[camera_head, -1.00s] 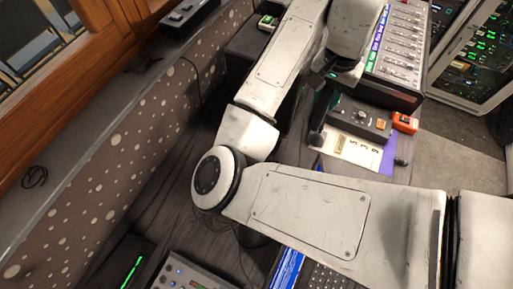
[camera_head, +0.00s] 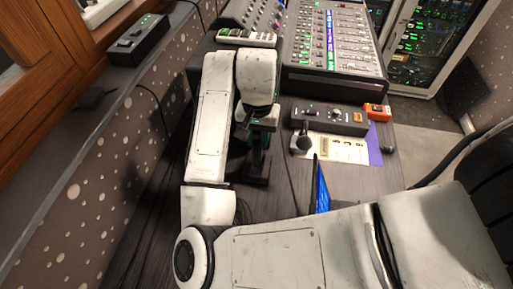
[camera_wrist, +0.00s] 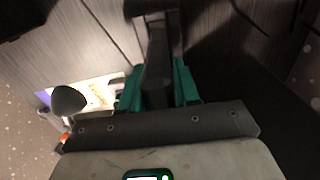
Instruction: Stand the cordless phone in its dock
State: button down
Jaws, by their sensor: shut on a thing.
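My gripper (camera_head: 258,128) has teal finger pads and points down over the dark desk, left of the small control box. In the wrist view my gripper (camera_wrist: 158,88) is shut on a long dark thing, which I take to be the cordless phone (camera_wrist: 157,62). Its far end meets or overlaps a wider dark piece (camera_wrist: 155,8), perhaps the dock. In the head view a flat dark base (camera_head: 250,181) shows just below my gripper. My arm and the shadow hide much of it. I cannot tell whether the phone touches the base or is seated in it.
A round black microphone-like head (camera_head: 302,141) stands close right of my gripper, by a paper sheet (camera_head: 345,149). Behind are a control box (camera_head: 330,118), an orange box (camera_head: 377,112) and a fader console (camera_head: 335,50). A blue-lit screen (camera_head: 322,190) stands in front.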

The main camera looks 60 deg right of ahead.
jog(key=shift+f, duration=1.85)
jog(key=shift+f, duration=0.15)
jog(key=c, duration=0.8)
grip_release()
notch_tip(320, 180, up, 12)
jog(key=shift+r+p, duration=0.15)
jog(key=shift+p, duration=0.55)
